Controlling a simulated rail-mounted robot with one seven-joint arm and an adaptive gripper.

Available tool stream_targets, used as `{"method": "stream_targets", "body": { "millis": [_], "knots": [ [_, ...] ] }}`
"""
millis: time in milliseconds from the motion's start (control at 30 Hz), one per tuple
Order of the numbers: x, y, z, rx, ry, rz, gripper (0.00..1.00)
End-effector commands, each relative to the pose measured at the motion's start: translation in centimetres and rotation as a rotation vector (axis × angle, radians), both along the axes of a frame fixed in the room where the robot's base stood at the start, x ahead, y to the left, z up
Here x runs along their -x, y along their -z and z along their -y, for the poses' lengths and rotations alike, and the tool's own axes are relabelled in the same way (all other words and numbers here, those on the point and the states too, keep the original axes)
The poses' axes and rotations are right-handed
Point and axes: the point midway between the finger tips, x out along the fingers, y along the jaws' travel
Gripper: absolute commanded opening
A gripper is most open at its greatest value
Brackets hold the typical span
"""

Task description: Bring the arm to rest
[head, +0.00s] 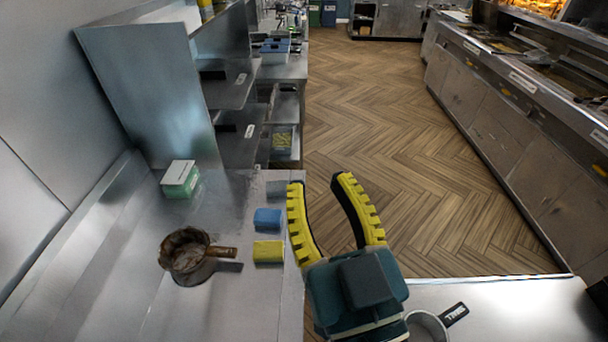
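My gripper (319,182) has two yellow ribbed fingers and a dark teal body. The fingers are spread apart with nothing between them, and the wooden floor shows through the gap. It is at the lower middle of the head view, pointing away from the camera. In the picture it lies just right of the left steel counter's edge and overlaps the near edge of the right-hand worktop. No object touches the fingers.
The left steel counter (240,310) holds a brown-stained pot (187,262), a blue sponge (267,219), a yellow sponge (268,252) and a green-and-white box (180,180). The herringbone floor (400,120) between the counters is clear.

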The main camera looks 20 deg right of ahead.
Motion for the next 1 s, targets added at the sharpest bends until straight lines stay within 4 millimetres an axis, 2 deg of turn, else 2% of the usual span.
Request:
{"method": "stream_targets", "body": {
  "millis": [33, 133, 467, 533, 667, 900, 1000],
  "knots": [
    [0.2, -2.0, -2.3, 0.002, -0.040, 0.063, 0.33],
    [0.8, -4.0, -4.6, 0.000, -0.076, 0.136, 0.33],
    [1.0, -4.4, -4.8, -0.001, -0.079, 0.149, 0.33],
    [1.0, -5.6, -4.8, -0.001, -0.079, 0.149, 0.33],
    [1.0, -9.8, -4.8, -0.005, -0.080, 0.149, 0.33],
    [1.0, -20.2, -4.7, -0.015, -0.082, 0.149, 0.33],
    [1.0, -22.3, -4.7, -0.018, -0.083, 0.149, 0.33]
  ]
}}
